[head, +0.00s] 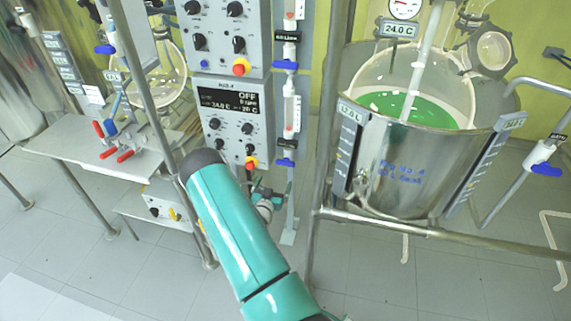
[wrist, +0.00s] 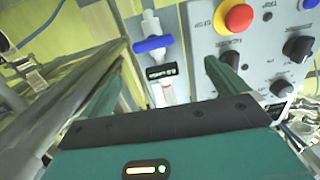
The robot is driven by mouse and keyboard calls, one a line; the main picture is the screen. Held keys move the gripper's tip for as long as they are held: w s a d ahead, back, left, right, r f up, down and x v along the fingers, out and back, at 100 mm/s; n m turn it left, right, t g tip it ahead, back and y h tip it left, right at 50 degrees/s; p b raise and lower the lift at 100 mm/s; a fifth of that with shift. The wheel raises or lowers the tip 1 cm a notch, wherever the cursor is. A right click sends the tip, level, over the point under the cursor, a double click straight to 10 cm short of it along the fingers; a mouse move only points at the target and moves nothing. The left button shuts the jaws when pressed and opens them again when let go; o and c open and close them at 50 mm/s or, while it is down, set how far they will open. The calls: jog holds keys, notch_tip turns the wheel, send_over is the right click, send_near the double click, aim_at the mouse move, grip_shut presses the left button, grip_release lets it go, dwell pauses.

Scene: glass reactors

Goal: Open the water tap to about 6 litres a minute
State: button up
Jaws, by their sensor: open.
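Two blue-handled taps stand on the vertical pipe beside the grey control panels in the head view: an upper tap (head: 285,65) under a 0.0 L/min display (head: 286,37), and a lower tap (head: 285,162). I cannot read which one is for water. My gripper (head: 267,196) is low in front of the pipe, just below the lower tap. In the wrist view my gripper (wrist: 165,64) is open and empty. A blue tap handle (wrist: 153,44) lies ahead between its fingers, set crosswise and apart from them, next to a small dark display (wrist: 162,71).
A control panel (head: 232,115) with knobs and a red stop button (wrist: 238,18) is close beside the fingers. A steel reactor vessel (head: 400,165) with green liquid stands right, behind a rail. Another blue tap (head: 546,170) is far right. A bench (head: 75,150) with red handles stands left.

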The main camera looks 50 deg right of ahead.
aim_at(285, 165)
jog(key=shift+h, duration=0.3)
jog(key=x, duration=0.9)
jog(key=s+f+x, duration=0.1)
jog(key=x, duration=0.3)
jog(key=shift+d, duration=0.6)
jog(key=c, duration=1)
